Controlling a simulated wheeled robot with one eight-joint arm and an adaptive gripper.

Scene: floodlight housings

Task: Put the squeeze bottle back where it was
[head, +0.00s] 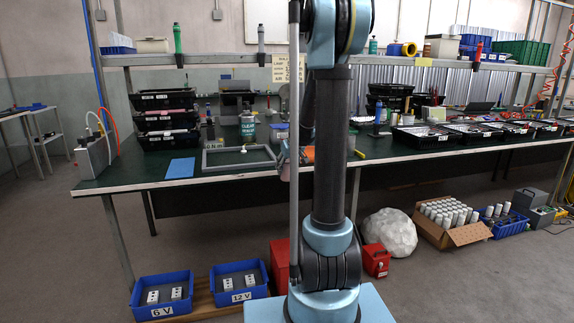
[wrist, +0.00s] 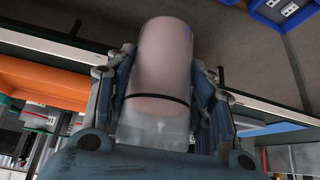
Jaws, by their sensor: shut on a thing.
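The squeeze bottle (wrist: 163,60) is a translucent, pale pinkish cylinder with a thin black band in the wrist view. My gripper (wrist: 160,85) is shut on it, with one blue-grey finger on each side. The bottle's lower end in the picture is partly hidden by the gripper body. In the head view, my arm's column covers most of the gripper; a small part (head: 285,162) shows at the bench's front edge.
The dark green bench (head: 235,160) holds a grey frame (head: 238,171), a blue mat (head: 180,168), a "CLEAR SEALER" can (head: 248,126) and stacked black trays (head: 165,120). An orange item (wrist: 40,78) lies left in the wrist view.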

